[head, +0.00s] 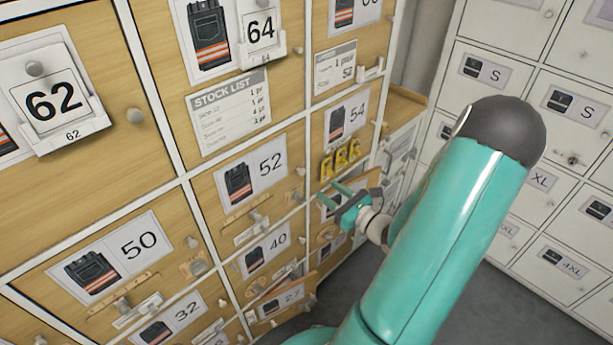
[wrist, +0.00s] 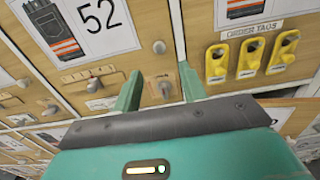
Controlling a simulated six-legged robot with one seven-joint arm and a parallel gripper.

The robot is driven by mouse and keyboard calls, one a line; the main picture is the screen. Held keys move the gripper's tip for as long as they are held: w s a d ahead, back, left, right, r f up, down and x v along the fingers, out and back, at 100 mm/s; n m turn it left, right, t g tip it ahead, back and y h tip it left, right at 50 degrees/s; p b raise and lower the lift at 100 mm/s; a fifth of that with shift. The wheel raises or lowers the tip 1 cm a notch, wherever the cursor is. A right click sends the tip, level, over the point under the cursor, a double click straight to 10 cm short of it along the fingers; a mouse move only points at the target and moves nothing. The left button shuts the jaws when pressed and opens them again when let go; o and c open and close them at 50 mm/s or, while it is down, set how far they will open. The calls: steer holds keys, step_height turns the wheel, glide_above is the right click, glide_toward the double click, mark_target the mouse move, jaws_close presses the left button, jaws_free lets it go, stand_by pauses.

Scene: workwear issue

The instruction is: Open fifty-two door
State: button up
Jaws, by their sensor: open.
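The 52 door (head: 228,183) is a light wood door with a white label showing dark workwear, and it looks closed. Its label (wrist: 92,25) fills the upper left of the wrist view. A small round grey knob (wrist: 159,47) sits near the door's right edge. Below it is a small wooden latch piece with a grey stub (wrist: 161,86). My gripper (head: 331,195) is open, its teal fingers pointing at the door's lower right. In the wrist view the fingers (wrist: 159,88) appear either side of the wooden piece; I cannot tell whether they touch it.
Yellow order tags (wrist: 247,57) hang on a rack just right of the fingers. Door 54 (head: 345,120) is above right, door 40 (head: 266,250) below, door 50 (head: 117,260) lower left. A door near 27 (head: 290,297) stands slightly ajar. White lockers (head: 560,100) stand at right.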

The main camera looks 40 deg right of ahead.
mark_target(304, 173)
steer(key=w, duration=0.9)
steer(key=shift+w+a, duration=0.15)
steer(key=shift+w, duration=0.05)
jaws_close()
